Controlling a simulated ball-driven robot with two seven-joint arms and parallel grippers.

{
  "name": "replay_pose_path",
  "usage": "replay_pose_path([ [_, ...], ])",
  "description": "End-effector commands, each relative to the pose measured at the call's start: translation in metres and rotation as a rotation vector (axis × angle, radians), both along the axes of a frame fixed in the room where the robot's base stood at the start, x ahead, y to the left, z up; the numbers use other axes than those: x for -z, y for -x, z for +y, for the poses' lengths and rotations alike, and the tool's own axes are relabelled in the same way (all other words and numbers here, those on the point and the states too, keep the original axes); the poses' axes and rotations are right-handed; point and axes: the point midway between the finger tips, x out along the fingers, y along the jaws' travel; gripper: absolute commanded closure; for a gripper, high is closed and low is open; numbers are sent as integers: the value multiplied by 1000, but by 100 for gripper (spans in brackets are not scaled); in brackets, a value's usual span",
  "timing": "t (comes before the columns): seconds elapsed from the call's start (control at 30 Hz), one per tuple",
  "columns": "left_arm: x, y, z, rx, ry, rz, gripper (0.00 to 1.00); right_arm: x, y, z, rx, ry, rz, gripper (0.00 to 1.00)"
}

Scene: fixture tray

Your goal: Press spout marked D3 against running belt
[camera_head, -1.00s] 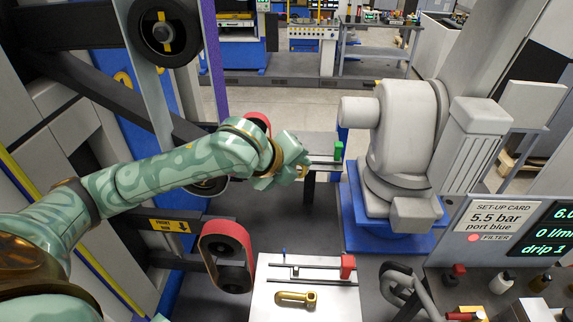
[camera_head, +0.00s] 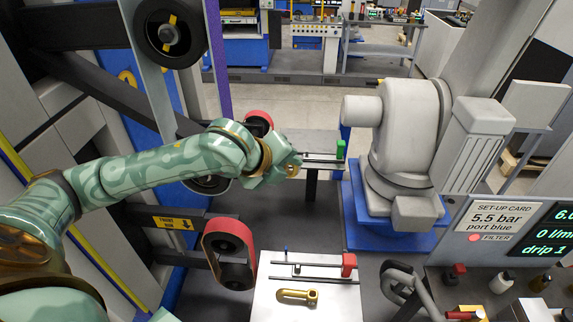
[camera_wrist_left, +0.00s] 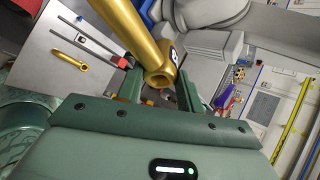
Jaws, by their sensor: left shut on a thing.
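My left gripper (camera_head: 290,168) is shut on a brass spout, mostly hidden by the hand in the head view. In the left wrist view the spout (camera_wrist_left: 138,40) slants down from the top to a ringed end between the fingers (camera_wrist_left: 160,92). A dark mark on a pale patch shows on its side, partly cut off and unreadable. A red-edged belt loop (camera_head: 209,243) runs round a dark wheel, below and left of the gripper. A tall grey band (camera_head: 146,88) passes the upper wheel. The gripper is apart from the lower loop. My right gripper is not in view.
A white fixture tray (camera_head: 335,302) holds another brass spout (camera_head: 297,295), a rail and a red block (camera_head: 349,264). A grey machine on a blue base (camera_head: 395,215) stands right of the gripper. A set-up card (camera_head: 497,217) reads 5.5 bar, port blue.

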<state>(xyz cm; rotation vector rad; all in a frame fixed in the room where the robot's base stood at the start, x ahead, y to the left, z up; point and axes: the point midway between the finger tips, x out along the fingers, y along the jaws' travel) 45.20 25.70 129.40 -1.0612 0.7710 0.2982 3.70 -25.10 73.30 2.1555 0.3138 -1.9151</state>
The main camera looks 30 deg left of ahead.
Motion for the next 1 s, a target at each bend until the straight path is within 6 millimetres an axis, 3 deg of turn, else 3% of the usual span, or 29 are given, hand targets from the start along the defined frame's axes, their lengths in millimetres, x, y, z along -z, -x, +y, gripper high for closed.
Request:
replay_pose_path([
  [1.0, -1, 6, 14, -3, -2, -2, 100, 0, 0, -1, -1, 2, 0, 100],
])
